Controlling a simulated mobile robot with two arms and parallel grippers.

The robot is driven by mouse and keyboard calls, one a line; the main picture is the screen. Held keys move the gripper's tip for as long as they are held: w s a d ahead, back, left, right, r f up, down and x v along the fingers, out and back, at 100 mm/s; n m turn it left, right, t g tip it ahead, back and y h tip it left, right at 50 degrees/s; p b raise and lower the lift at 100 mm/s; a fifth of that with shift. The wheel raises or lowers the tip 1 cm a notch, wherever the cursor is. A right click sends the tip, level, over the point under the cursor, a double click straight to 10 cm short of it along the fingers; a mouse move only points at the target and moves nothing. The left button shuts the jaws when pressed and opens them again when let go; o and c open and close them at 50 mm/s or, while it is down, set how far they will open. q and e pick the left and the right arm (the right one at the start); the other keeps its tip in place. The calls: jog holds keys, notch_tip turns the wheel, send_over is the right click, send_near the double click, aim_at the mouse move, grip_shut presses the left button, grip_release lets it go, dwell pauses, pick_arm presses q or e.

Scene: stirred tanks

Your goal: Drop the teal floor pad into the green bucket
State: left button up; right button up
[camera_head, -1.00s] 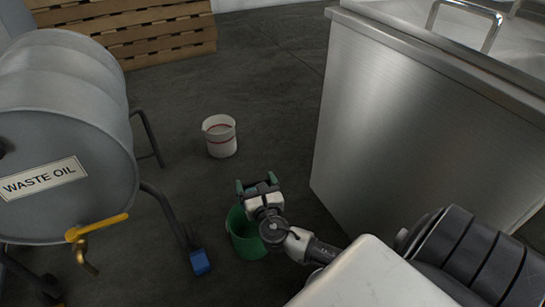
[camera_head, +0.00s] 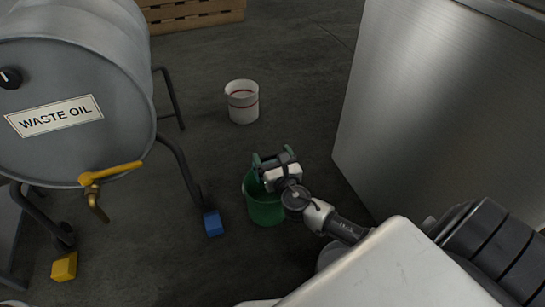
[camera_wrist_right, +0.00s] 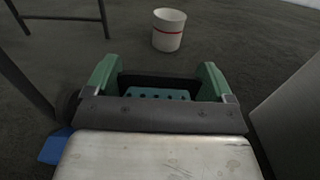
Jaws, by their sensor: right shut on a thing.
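My right gripper (camera_head: 273,155) is over the green bucket (camera_head: 266,213), which stands on the floor, and hides part of its rim. In the wrist view, the right gripper (camera_wrist_right: 158,80) has its green fingers on either side of the teal floor pad (camera_wrist_right: 156,93), a teal piece with dark dots. The gripper is shut on the pad, which is mostly hidden behind the gripper's dark palm. I cannot make out the pad clearly in the head view. The bucket is not visible in the wrist view. My left gripper is not in view.
A white bucket with a red band (camera_head: 242,102) stands farther back. A grey waste oil drum (camera_head: 75,85) on a stand with a blue foot (camera_head: 213,224) is at left. A yellow block (camera_head: 64,267) lies front left. A metal tank (camera_head: 425,110) is at right.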

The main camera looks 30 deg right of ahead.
jog(key=o, duration=0.8)
jog(key=shift+s, duration=0.1)
jog(key=p+v, duration=0.4)
jog(key=v, duration=0.6)
jog(key=shift+s+a, duration=0.15)
jog(key=shift+s, duration=0.1)
